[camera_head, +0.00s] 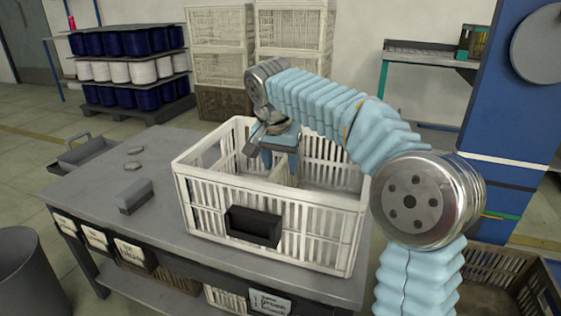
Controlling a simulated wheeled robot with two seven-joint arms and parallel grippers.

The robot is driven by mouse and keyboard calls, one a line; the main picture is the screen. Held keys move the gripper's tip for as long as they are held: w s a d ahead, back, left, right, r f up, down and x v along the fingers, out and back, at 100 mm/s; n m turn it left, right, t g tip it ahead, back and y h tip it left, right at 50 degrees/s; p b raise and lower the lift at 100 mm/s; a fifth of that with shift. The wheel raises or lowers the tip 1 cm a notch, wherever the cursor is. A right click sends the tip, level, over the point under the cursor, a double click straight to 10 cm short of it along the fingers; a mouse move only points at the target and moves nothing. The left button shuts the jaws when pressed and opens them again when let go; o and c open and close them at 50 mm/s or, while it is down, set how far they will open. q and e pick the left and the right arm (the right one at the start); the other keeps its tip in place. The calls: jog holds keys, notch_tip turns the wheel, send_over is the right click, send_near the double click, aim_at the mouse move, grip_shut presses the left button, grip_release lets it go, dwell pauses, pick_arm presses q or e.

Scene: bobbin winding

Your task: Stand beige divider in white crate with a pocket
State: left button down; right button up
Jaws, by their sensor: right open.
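The white slatted crate (196,205) stands on the grey table, with a black pocket (253,226) on its front wall. My right arm reaches over the crate from the right. My right gripper (279,164) points down inside the crate, with its two fingers apart. A pale beige panel, which looks like the divider (284,174), stands upright about mid-crate, below and between the fingers. Its lower part is hidden by the crate's front wall, and I cannot tell whether the fingers touch it. My left gripper is not in view.
On the table (95,200) are a grey block (134,196), small grey pieces (133,150) and a grey tray (84,152) at the left edge. Stacked crates (221,70) and thread spools (118,72) stand behind. A blue column (500,130) rises at right.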

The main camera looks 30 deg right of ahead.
jog(key=shift+r, duration=0.15)
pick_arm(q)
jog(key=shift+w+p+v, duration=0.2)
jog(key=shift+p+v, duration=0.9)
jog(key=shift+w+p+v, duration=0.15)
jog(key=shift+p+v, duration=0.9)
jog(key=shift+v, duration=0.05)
pick_arm(e)
jog(key=v, duration=1.3)
jog(key=shift+r, duration=0.25)
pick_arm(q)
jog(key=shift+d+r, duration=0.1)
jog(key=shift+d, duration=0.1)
pick_arm(e)
jog(key=shift+s, duration=0.1)
